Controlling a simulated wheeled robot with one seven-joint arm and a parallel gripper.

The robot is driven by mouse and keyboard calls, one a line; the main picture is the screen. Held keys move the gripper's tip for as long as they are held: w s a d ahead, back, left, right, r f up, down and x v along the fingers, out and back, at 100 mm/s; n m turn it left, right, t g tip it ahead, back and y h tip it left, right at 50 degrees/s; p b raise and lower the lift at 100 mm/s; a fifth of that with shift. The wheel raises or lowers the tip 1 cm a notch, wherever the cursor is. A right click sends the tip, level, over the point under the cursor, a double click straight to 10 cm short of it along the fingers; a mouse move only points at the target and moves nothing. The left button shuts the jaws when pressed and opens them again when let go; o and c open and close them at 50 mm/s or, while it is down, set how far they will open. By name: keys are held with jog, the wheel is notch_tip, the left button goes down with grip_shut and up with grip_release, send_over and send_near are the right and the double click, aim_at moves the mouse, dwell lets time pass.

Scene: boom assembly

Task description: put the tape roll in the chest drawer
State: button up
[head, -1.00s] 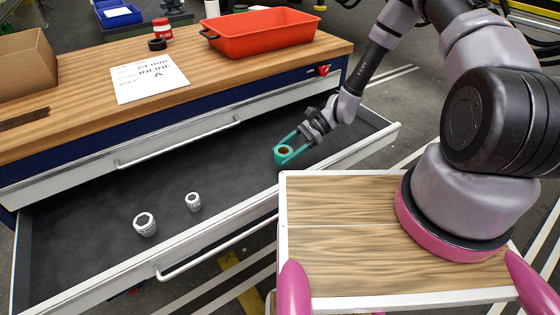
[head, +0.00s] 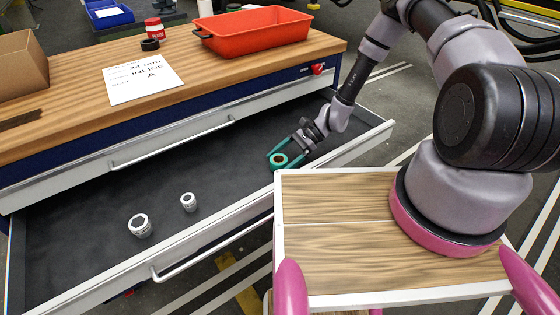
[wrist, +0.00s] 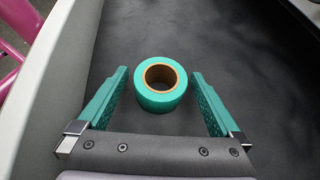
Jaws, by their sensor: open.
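The green tape roll (wrist: 160,98) lies flat on the dark floor of the open chest drawer (head: 90,195), near the drawer's right end. It also shows in the head view (head: 278,160). My gripper (wrist: 160,88) is open, with its two green fingers on either side of the roll. A gap shows between the roll and each finger in the wrist view. In the head view my gripper (head: 282,158) reaches down into the drawer from the right.
Two white socket-like pieces (head: 140,225) (head: 188,202) stand in the drawer at left. The drawer's pale wall (wrist: 38,85) runs close beside my left finger. On the chest top are a red tray (head: 252,32), a paper sign (head: 143,82) and a cardboard box (head: 20,65). The drawer's middle is clear.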

jog(key=v, duration=1.2)
jog(key=shift+r, duration=0.1)
jog(key=shift+w+d+r, duration=0.15)
jog(key=shift+r, duration=0.2)
jog(key=d+r+n+t+h, duration=0.2)
jog(key=d+r+n+h, duration=0.15)
jog(key=r, duration=1.05)
jog(key=d+r+n+t+h, duration=0.2)
jog(key=d+r, duration=0.2)
jog(key=r, duration=1)
jog(key=s+d+r+n+t+h, duration=0.1)
jog(key=s+r+t, duration=0.3)
jog(key=s+r, duration=0.4)
jog(key=s+d+r+n+t+h, duration=0.2)
jog(key=s+d+r+t, duration=0.2)
jog(key=s+r, duration=0.5)
notch_tip(320, 180, up, 4)
jog(key=shift+d+f, duration=0.1)
jog(key=shift+d, duration=0.15)
jog(key=shift+h, duration=0.25)
jog(key=shift+c, duration=0.3)
